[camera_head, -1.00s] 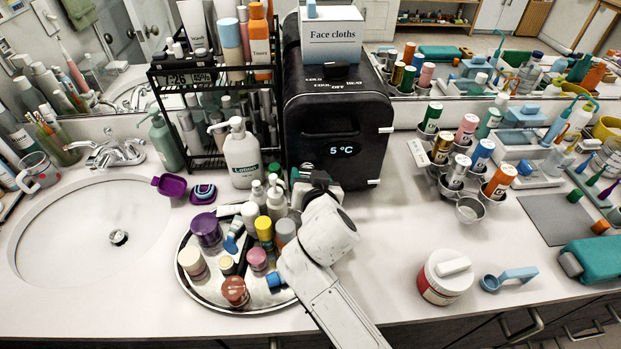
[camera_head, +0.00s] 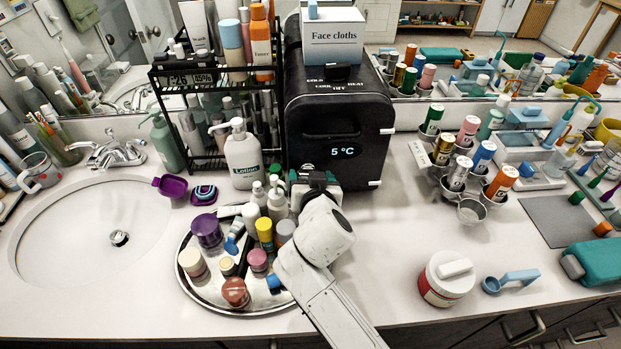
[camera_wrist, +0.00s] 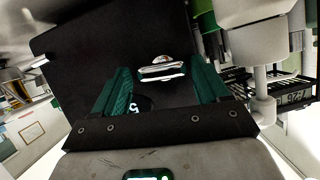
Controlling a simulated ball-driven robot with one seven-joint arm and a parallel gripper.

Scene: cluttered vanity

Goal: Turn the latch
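The black mini cooler (camera_head: 338,120) stands upright at the back of the counter, with a "5 °C" display on its front. In the wrist view its dark front (camera_wrist: 110,45) fills the upper middle. A small shiny metal piece, seemingly the latch (camera_wrist: 162,72), sticks out from that front. My gripper (camera_wrist: 160,69) is open, with one green finger on each side of the metal piece; I see gaps and no clear contact. In the head view my gripper (camera_head: 316,182) is at the cooler's lower left front; the latch cannot be made out there.
A round tray (camera_head: 205,292) of bottles and jars lies left of my arm. A lotion bottle (camera_head: 242,158) and black rack (camera_head: 215,120) stand left of the cooler. A red-and-white jar (camera_head: 446,280) sits at right. The counter between jar and cooler is clear.

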